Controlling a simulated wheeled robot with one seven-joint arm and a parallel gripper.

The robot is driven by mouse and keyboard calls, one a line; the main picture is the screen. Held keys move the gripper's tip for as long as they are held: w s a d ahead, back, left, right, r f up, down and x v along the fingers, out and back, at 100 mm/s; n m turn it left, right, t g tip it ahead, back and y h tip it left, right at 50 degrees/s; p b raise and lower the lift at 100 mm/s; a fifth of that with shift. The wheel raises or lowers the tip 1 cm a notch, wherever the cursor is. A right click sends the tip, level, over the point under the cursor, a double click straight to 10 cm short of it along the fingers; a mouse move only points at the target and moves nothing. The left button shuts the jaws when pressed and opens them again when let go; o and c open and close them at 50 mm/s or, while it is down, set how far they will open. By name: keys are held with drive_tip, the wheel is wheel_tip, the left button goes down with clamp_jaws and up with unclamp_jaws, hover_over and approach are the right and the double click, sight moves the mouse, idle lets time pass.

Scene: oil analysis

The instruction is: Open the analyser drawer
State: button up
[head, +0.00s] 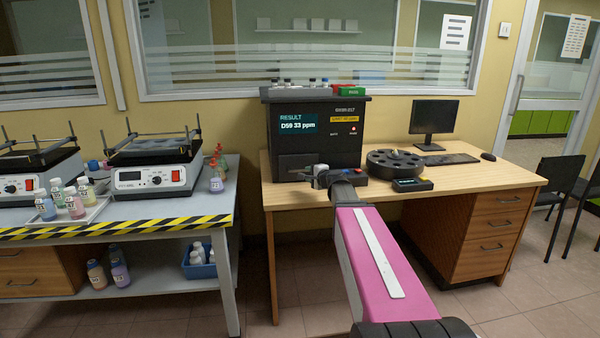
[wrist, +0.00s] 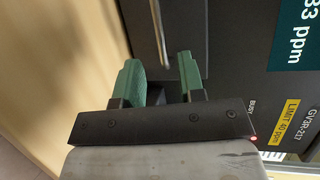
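The analyser (head: 343,139) is a black box at the back of the wooden desk, with a lit screen reading "RESULT D59 33 ppm". Its dark front also fills the right of the wrist view (wrist: 232,50). A pale bar (wrist: 159,32), which looks like the drawer handle, runs along a dark panel there. My gripper (head: 318,172) is in front of the analyser's lower front. In the wrist view its two green fingers (wrist: 160,68) are apart and empty, one on each side of the bar's line. I cannot tell whether the bar lies between the tips in depth. The drawer looks shut.
A round black carousel (head: 394,162) and a small handheld device (head: 411,184) sit right of the gripper. A monitor (head: 434,118) and keyboard are further right. A bench (head: 215,207) with shakers and bottles is at left. Several small items stand on the analyser's top.

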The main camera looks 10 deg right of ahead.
sight(301, 170)
drive_tip(key=x, duration=0.8)
drive_tip(key=shift+s, duration=0.1)
clamp_jaws()
